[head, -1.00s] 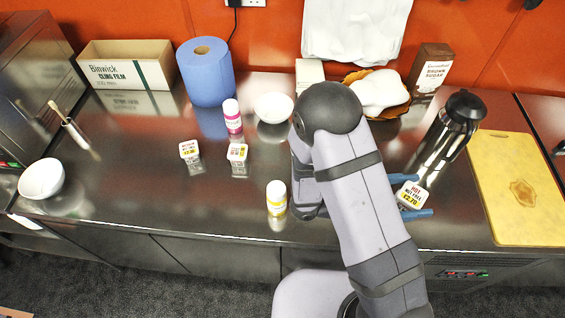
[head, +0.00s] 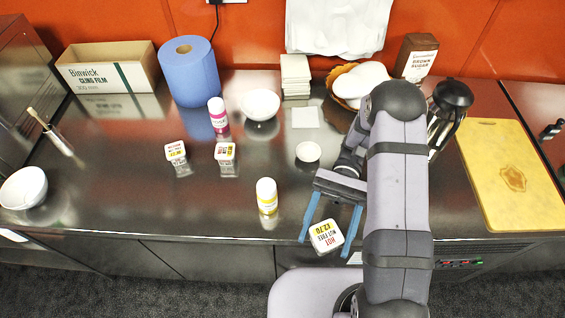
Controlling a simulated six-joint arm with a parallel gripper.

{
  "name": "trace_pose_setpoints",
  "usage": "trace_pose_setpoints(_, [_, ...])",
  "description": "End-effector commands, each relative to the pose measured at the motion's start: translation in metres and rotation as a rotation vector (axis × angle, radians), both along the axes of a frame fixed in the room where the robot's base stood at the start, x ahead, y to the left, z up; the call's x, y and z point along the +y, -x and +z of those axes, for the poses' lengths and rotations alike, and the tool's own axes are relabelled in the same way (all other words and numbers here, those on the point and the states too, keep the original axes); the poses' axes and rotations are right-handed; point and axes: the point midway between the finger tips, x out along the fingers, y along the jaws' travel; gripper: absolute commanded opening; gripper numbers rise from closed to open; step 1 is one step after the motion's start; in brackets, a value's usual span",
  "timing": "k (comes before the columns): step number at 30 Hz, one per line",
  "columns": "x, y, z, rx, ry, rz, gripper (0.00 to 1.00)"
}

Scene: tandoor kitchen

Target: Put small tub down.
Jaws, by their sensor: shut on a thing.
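The small tub (head: 326,237) has a white lid with "HOT NUT FREE £2.70" lettering and sits between the blue fingers of my gripper (head: 331,222). My gripper is shut on it near the counter's front edge, with the lid facing the camera. I cannot tell whether the tub touches the counter (head: 200,214) or hangs above it. Two similar small tubs stand on the counter to the left, one left (head: 176,152) and one right (head: 225,153).
A yellow-labelled bottle (head: 267,195) stands left of my gripper. A small white dish (head: 308,151) and white bowl (head: 260,105) are behind. A dark flask (head: 449,110) and yellow board (head: 510,178) are right. The left-centre counter is mostly clear.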

Motion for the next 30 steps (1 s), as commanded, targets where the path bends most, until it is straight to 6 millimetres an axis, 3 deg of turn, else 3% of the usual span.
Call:
trace_pose_setpoints(6, [0.053, -0.055, 0.0, -0.001, 0.0, -0.392, 0.37])
trace_pose_setpoints(12, [0.079, -0.129, 0.012, -0.004, -0.001, -0.747, 0.37])
trace_pose_setpoints(18, [0.077, -0.198, 0.03, -0.003, -0.002, -1.019, 0.37])
trace_pose_setpoints(21, [0.071, -0.221, 0.037, -0.002, -0.001, -1.108, 0.37])
trace_pose_setpoints(25, [0.061, -0.248, 0.046, -0.004, -0.002, -1.207, 0.37])
trace_pose_setpoints(30, [0.073, -0.259, 0.028, -0.002, -0.001, -1.204, 0.37])
